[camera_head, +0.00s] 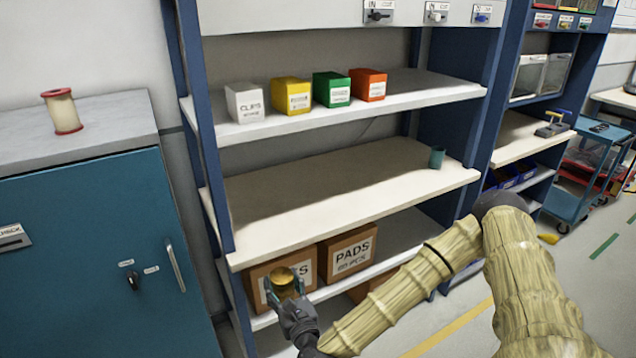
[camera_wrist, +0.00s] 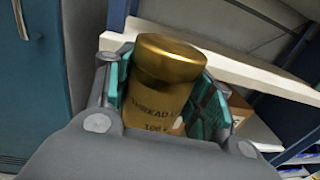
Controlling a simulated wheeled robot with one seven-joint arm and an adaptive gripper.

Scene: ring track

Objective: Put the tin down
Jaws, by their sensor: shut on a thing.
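The tin is a gold cylinder with a lid and dark lettering that reads "THREAD". It shows large in the wrist view (camera_wrist: 160,85) and small in the head view (camera_head: 283,282). My gripper (camera_head: 286,288) is shut on the tin, with its teal-padded fingers on both sides, also seen in the wrist view (camera_wrist: 168,100). The tin is held in the air in front of the shelf unit, tilted a little in the wrist view. In the head view it overlaps a cardboard box on the lower shelf. The lower part of the tin is hidden by my gripper.
The middle shelf (camera_head: 330,195) is mostly bare, with a small green cup (camera_head: 437,158) at its right end. Several small boxes (camera_head: 290,95) stand on the shelf above. Cardboard boxes (camera_head: 347,253) fill part of the lower shelf. A teal cabinet (camera_head: 95,260) at left has a spool (camera_head: 63,111) on top.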

